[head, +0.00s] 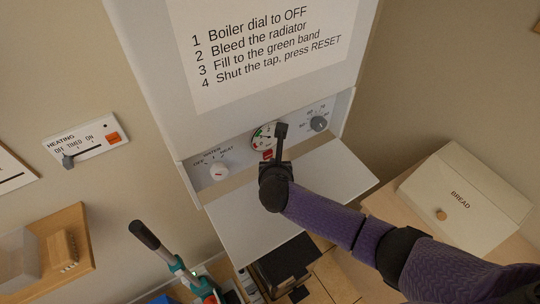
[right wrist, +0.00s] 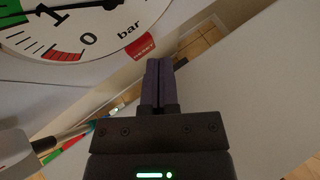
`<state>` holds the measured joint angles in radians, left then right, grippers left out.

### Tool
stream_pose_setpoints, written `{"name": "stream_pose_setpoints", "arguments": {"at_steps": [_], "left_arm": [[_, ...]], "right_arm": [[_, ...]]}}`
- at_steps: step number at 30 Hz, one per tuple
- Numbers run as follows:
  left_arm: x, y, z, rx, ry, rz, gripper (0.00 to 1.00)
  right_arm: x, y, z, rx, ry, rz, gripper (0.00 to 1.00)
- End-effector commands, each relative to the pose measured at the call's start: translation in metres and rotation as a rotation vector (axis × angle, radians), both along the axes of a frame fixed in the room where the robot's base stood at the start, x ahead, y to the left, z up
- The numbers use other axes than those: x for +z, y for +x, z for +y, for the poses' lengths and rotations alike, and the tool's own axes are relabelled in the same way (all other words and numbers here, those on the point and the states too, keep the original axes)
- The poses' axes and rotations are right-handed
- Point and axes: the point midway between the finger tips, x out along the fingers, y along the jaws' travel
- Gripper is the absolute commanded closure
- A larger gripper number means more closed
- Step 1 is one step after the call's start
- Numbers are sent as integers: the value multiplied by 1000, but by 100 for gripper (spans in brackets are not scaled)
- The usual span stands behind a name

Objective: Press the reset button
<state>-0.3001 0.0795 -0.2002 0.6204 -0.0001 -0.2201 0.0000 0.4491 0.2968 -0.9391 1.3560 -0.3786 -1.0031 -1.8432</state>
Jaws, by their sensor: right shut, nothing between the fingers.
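The red reset button (head: 268,155) sits just below the round pressure gauge (head: 263,137) on the boiler's lower panel. In the right wrist view the button (right wrist: 139,46) shows as a red tab with lettering under the gauge. My right gripper (right wrist: 158,65) is shut and empty, with its fingertips just below and to the right of the button. I cannot tell whether they touch it. In the head view my right gripper (head: 276,164) is at the panel, with its fingers largely hidden by my wrist parts. My left gripper is not in view.
A white knob (head: 219,171) is left of the gauge and a grey dial (head: 319,123) right of it. An open white flap (head: 320,185) lies below the panel. A heating control (head: 86,143) is on the left wall. A bread box (head: 465,195) stands at the right.

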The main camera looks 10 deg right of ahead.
Motion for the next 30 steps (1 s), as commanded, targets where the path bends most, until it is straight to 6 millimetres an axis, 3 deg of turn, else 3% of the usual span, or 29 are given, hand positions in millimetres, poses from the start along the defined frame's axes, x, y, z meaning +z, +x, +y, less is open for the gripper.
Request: {"name": "stream_pose_setpoints", "arguments": {"at_steps": [30], "left_arm": [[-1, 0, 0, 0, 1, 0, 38]], "right_arm": [[7, 12, 5, 8, 1, -16, 100]]}}
